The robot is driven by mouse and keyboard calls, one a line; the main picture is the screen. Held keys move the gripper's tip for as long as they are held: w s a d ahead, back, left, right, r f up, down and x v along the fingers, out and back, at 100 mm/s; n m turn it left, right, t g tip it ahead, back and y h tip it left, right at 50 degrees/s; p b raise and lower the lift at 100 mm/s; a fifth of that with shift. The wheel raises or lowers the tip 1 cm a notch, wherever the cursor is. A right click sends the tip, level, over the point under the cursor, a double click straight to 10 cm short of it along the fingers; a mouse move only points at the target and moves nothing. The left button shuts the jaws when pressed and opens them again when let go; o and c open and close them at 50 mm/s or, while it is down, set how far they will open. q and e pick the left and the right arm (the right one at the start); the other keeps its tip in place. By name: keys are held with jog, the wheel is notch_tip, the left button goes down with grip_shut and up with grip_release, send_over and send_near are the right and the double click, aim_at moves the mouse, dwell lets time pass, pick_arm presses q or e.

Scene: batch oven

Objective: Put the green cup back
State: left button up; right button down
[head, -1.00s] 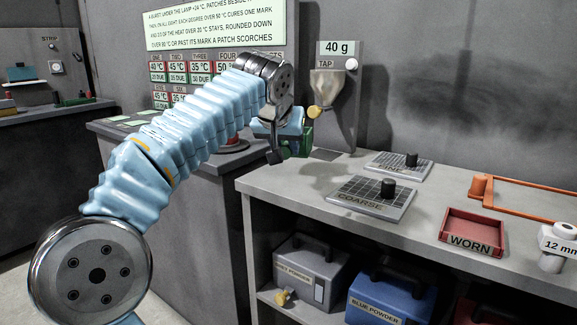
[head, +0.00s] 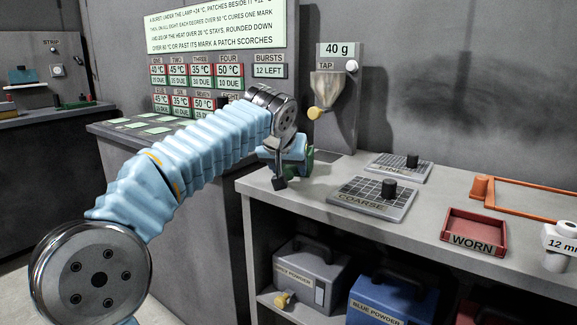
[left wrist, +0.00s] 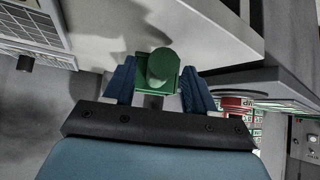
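The green cup (left wrist: 160,70) is between the two blue fingers of my left gripper (left wrist: 158,85) in the left wrist view, with a finger against each side. In the head view my left gripper (head: 290,155) is over the left end of the grey bench (head: 300,195), below and left of the tap (head: 325,95). Only a green edge of the cup (head: 308,160) shows there behind the gripper. Whether the cup touches the bench I cannot tell. My right gripper is not in view.
The coarse sieve (head: 373,203), fine sieve (head: 400,172) and red WORN tray (head: 473,233) stand to the right on the bench. An orange frame (head: 520,200) lies further right. Powder boxes (head: 310,273) are on the shelf below. A grey counter with a sign panel stands left.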

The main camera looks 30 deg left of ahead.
pick_arm(q)
jog(key=shift+r, duration=0.25)
jog(key=p+v, duration=0.1)
jog(key=v, duration=1.1)
jog(key=shift+f, duration=0.15)
dwell(0.9)
